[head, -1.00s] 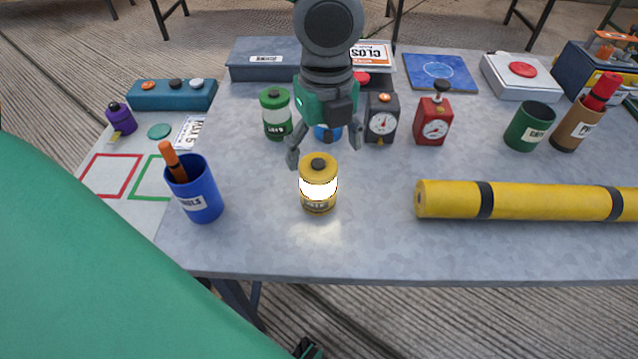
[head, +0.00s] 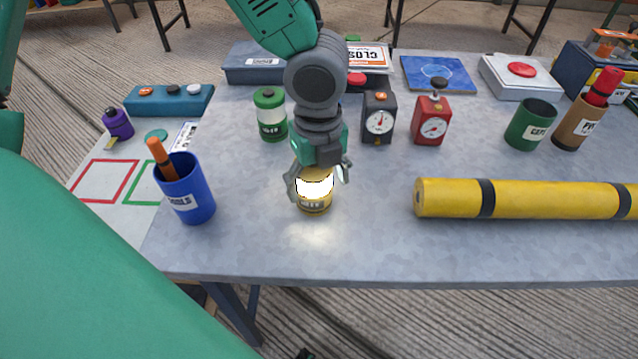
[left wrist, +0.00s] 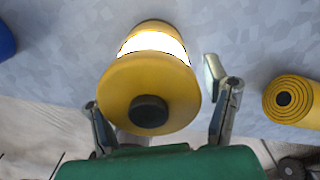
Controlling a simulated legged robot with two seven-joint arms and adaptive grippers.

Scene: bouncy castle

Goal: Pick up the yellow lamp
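The yellow lamp (head: 314,203), with a glowing white band, stands upright on the grey table. My left gripper (head: 318,185) has come down over it from above, with one finger on each side of its upper part. In the left wrist view the lamp (left wrist: 150,88), with its black top knob, lies between the spread fingers of the left gripper (left wrist: 155,95). A gap shows between the lamp and the right-hand finger; I cannot tell whether the left-hand finger touches. The gripper hides the lamp's top in the head view. My right gripper is not in view.
A blue cup (head: 187,192) stands left of the lamp, and a yellow roll (head: 540,199) lies to its right. A green lamp (head: 270,115), a black timer (head: 379,118) and a red timer (head: 431,120) stand behind. The table in front is clear.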

